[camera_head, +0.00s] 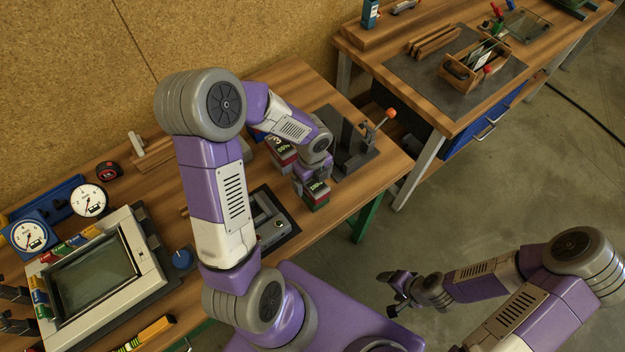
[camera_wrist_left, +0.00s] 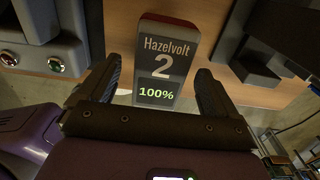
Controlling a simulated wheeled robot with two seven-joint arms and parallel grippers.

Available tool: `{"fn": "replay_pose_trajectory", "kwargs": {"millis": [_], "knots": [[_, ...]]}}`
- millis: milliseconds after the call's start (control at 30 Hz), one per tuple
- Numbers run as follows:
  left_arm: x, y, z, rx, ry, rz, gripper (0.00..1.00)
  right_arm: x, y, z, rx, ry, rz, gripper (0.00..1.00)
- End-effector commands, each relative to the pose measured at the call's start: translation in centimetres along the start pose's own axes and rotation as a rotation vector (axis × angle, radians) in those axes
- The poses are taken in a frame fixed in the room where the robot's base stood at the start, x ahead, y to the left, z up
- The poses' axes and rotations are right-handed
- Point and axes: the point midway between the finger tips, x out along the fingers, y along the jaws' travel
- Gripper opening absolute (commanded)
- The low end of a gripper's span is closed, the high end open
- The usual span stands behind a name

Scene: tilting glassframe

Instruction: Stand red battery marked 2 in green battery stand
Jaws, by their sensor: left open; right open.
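My right gripper (camera_head: 397,286) is open and empty, over the floor away from the bench. I cannot make out the green battery stand for certain.
A battery marked 3 (camera_head: 284,152) showing 50% stands just behind. A dark grey fixture (camera_head: 354,155) with an orange-knobbed lever (camera_head: 391,115) is to the right. A grey device (camera_head: 271,228) is to the left. The bench's right front corner (camera_head: 385,172) is clear.

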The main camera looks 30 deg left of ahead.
Motion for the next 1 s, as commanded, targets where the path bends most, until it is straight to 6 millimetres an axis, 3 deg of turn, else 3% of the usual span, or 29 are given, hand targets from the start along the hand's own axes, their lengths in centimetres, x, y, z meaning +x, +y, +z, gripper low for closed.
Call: {"fn": "replay_pose_trajectory", "kwargs": {"millis": [200,400,1000], "knots": [[-4.1,-0.1,0.1,-0.001,-0.002,-0.005,0.93,-1.0,-0.4,0.0,0.0,0.0,0.0,0.74],[-6.2,0.0,0.0,-0.001,-0.001,-0.002,0.93,-1.4,-0.5,0.1,0.0,0.0,0.0,0.74],[-6.5,0.0,0.0,0.0,0.0,-0.001,0.93,-1.3,-0.5,0.1,0.0,0.0,0.0,0.74]]}}
